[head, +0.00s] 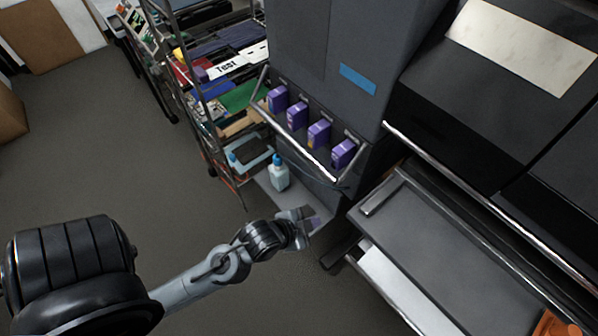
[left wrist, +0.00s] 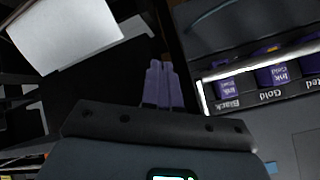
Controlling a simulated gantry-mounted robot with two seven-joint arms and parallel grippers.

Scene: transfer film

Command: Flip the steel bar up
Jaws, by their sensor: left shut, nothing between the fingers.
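A shiny steel bar (head: 300,142) runs along the front of the ink tray on the dark grey machine; it also shows in the left wrist view (left wrist: 205,97), to the right of my fingers. A second, longer steel bar (head: 480,204) runs along the front edge of the black printer. The frames do not tell which one the task names. My left gripper (head: 313,221) is below the ink tray in the head view and apart from both bars. Its purple fingers (left wrist: 162,84) are together with nothing between them. My right gripper is in neither view.
Purple ink boxes (head: 319,134) stand in the tray. A blue-capped bottle (head: 279,173) stands below it. A wire shelf (head: 190,90) with boxes is at the left. A grey platen (head: 430,235) juts out at the right. The floor (head: 120,160) at left is clear.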

